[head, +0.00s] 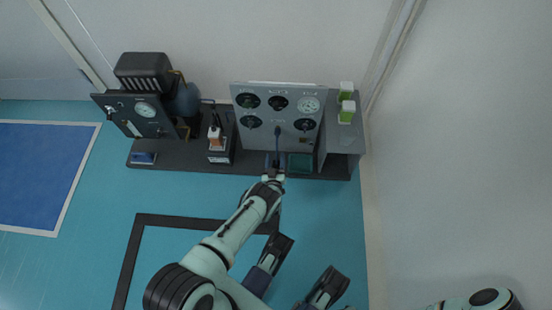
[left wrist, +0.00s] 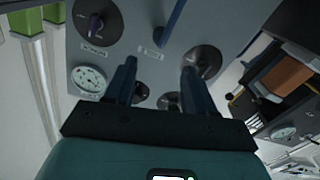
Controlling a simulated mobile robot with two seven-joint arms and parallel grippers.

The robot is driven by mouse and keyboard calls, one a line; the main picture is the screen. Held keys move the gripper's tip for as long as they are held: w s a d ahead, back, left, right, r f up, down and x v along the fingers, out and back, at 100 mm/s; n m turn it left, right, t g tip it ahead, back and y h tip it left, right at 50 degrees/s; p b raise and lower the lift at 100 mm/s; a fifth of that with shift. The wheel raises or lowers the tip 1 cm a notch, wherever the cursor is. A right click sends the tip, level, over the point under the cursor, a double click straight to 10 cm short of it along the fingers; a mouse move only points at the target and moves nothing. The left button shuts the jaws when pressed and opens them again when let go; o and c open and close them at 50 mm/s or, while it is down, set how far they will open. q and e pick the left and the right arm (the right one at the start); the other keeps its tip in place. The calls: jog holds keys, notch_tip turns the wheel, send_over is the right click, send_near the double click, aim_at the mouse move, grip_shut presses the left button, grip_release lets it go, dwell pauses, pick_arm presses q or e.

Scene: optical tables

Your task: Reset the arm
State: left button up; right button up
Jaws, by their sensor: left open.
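My left arm reaches up from the bottom of the head view to the front of a grey instrument panel (head: 262,138). My left gripper (head: 276,163) is just below and in front of the panel's lower middle, small and partly hidden in this view. In the left wrist view my left gripper (left wrist: 158,68) has two dark blue fingers spread apart, with nothing held between them. The panel (left wrist: 130,58) fills the space beyond the fingers. A blue lever (left wrist: 172,22) on it shows above and apart from the fingers. My right gripper is not visible.
The panel carries dark round knobs (left wrist: 98,22) and a white gauge (left wrist: 88,79). Green-and-white containers (head: 346,110) stand at its right. A black unit with a gauge (head: 140,115) and an orange-and-white item (head: 215,138) stand to the left on the dark bench (head: 190,160).

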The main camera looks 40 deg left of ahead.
pick_arm(q)
jog(key=s+a+r+m+g+h+p, duration=0.2)
jog(key=s+a+r+g+p, duration=0.25)
jog(key=s+r+p, duration=0.35)
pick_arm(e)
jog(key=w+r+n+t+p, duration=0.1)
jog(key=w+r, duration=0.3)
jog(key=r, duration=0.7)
pick_arm(q)
jog(key=s+d+r+m+g+h+p, duration=0.2)
jog(key=s+d+r+g+h+p, duration=0.8)
jog(key=s+d+r+p, duration=0.8)
jog(key=s+d+r+g, duration=0.2)
jog(key=s+d+r, duration=0.4)
jog(key=s, duration=0.3)
jog(key=shift+s+d+r+m+h, duration=0.2)
jog(key=shift+s+r+m+h, duration=0.15)
jog(key=shift+r, duration=0.45)
jog(key=shift+c, duration=1.1)
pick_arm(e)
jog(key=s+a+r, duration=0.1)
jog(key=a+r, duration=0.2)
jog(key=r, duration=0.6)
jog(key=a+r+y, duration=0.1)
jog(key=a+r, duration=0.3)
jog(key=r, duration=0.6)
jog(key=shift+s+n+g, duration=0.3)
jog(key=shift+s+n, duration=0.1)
